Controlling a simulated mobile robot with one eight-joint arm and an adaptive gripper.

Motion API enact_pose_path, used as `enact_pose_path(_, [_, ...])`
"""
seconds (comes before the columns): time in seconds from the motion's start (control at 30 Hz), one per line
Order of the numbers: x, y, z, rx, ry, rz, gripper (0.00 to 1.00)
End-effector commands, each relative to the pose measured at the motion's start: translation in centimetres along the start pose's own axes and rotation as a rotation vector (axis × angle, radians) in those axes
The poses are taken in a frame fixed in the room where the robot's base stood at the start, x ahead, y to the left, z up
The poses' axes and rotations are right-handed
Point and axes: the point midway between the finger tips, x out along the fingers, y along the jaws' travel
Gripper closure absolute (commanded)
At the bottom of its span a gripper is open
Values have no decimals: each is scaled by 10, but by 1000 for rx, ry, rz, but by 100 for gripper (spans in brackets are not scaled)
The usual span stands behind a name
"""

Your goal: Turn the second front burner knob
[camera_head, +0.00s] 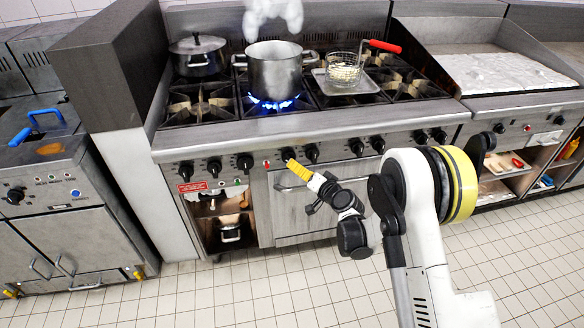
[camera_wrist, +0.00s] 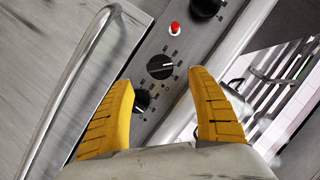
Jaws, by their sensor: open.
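A row of black burner knobs runs along the stove's front panel. In the head view, one knob (camera_head: 288,154) is just right of a small red button, at the tips of my gripper (camera_head: 292,164). Another knob (camera_head: 312,153) is to its right, and a third (camera_head: 245,162) is left of the button. In the wrist view my gripper (camera_wrist: 160,80) has its yellow fingers spread, with nothing held. A knob (camera_wrist: 160,66) with a white pointer line shows between the fingertips. A neighbouring knob (camera_wrist: 140,100) is partly hidden behind the left finger. I cannot tell which is the second front burner knob.
A steaming pot (camera_head: 275,72) stands over a lit blue flame. A lidded pot (camera_head: 198,56) and a red-handled fry basket (camera_head: 346,70) are also on the stove. The oven door handle (camera_wrist: 70,75) is left of the fingers. The red button (camera_wrist: 175,28) is near the knob.

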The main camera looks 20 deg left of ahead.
Motion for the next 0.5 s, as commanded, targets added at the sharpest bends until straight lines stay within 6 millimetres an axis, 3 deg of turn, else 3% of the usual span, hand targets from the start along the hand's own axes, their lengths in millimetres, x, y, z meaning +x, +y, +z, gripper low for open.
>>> enact_pose_path(0.3, [64, 2, 2, 0, -1, 0, 33])
enact_pose_path(0.5, [84, 1, 1, -1, -1, 1, 33])
